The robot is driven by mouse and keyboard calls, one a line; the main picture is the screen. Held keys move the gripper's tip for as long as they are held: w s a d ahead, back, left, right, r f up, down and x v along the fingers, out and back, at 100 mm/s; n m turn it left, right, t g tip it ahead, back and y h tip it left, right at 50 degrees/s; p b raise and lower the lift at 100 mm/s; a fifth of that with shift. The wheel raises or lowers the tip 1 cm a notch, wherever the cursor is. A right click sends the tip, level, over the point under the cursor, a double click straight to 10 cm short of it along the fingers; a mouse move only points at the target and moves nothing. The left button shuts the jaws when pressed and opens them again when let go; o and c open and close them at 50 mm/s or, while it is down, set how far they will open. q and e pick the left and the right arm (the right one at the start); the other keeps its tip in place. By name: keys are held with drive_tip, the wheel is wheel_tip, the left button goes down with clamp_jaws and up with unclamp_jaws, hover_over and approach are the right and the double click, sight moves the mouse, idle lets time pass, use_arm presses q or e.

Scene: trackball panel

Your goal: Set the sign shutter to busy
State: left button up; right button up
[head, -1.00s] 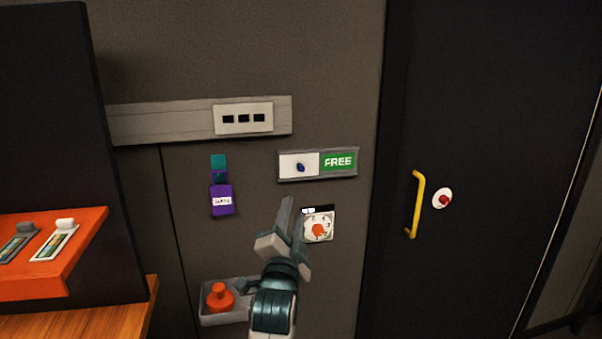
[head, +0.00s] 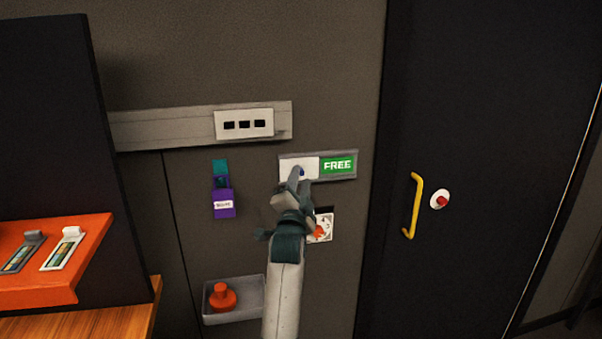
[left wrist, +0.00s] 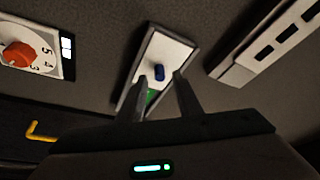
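The sign (head: 338,166) on the wall shows the green FREE panel on its right half. A white shutter plate (head: 287,162) covers its left half and carries a small blue knob (head: 302,172). My left gripper (head: 300,176) is at the knob in the head view. In the left wrist view the fingers (left wrist: 161,92) are apart, with the blue knob (left wrist: 159,72) just beyond their tips and roughly between them. I cannot tell whether they touch the plate. My right gripper is not in view.
A dial with a red knob (head: 319,231) sits below the sign, partly behind my left gripper. A tray (head: 245,310) with an orange object is lower left. A purple box (head: 223,207) hangs to the left. A yellow door handle (head: 415,205) is at right.

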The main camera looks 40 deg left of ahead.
use_arm(q)
drive_tip(key=shift+x, duration=1)
drive_tip(key=shift+c, duration=0.6)
clamp_jaws()
drive_tip(key=w+d+b, duration=0.1)
drive_tip(key=w+d, duration=0.1)
drive_tip(key=w, duration=0.1)
drive_tip(key=w+d+b, duration=0.1)
drive_tip(key=w+d, duration=0.2)
drive_tip(key=w+d+b, duration=0.1)
drive_tip(key=w+d, duration=0.1)
drive_tip(key=shift+w+d+f, duration=0.1)
drive_tip(key=shift+w+d, duration=0.2)
drive_tip(key=shift+w, duration=0.1)
drive_tip(key=shift+w+d, duration=0.1)
drive_tip(key=shift+c, duration=0.3)
unclamp_jaws()
drive_tip(key=shift+o, duration=0.9)
drive_tip(key=shift+w, duration=0.1)
